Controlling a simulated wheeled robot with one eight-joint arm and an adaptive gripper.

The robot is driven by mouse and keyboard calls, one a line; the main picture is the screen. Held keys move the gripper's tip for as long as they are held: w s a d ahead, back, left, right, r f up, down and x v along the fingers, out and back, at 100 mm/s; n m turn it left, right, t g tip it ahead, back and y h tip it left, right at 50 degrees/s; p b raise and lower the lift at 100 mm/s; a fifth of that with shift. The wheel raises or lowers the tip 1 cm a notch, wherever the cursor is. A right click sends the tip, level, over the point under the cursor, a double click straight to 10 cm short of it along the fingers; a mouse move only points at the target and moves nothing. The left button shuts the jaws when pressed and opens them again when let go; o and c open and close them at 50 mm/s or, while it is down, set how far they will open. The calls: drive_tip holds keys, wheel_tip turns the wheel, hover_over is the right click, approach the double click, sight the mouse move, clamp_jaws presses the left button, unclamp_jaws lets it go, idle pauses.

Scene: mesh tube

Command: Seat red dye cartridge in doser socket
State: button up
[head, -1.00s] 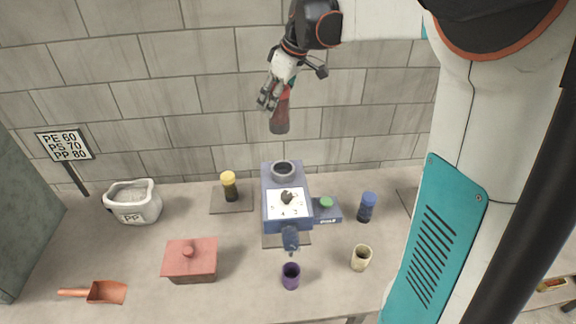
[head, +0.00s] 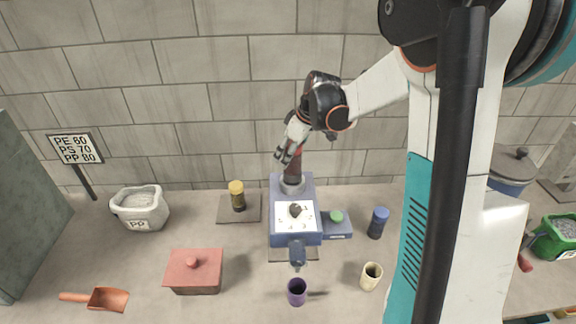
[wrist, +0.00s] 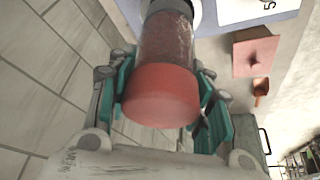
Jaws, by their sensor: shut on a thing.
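The red dye cartridge (head: 294,168) stands roughly upright at the doser socket (head: 292,187), the round grey collar on top of the blue-grey doser (head: 282,225). Its lower end meets or enters the collar; I cannot tell how deep it sits. My gripper (head: 287,154) is shut on the cartridge's upper part. In the wrist view, the cartridge's red cap (wrist: 160,97) and see-through dark red body (wrist: 167,38) lie between the teal-lined fingers, and the far end reaches the collar, partly hidden.
A yellow-capped cartridge (head: 237,196) stands left of the doser and a blue-capped one (head: 378,222) right. A green button (head: 336,216) sits beside the doser. In front are a purple cup (head: 297,291), a cream cup (head: 371,276) and a red lidded box (head: 193,271). The wall is close behind.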

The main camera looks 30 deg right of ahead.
drive_tip(key=shift+f, duration=2.1)
drive_tip(key=shift+s, duration=0.1)
drive_tip(key=shift+f+b, duration=0.1)
drive_tip(key=shift+b, duration=0.2)
drive_tip(key=o, duration=1.2)
drive_tip(key=shift+c, duration=0.2)
drive_tip(key=p+v, duration=0.1)
drive_tip(key=v, duration=1.1)
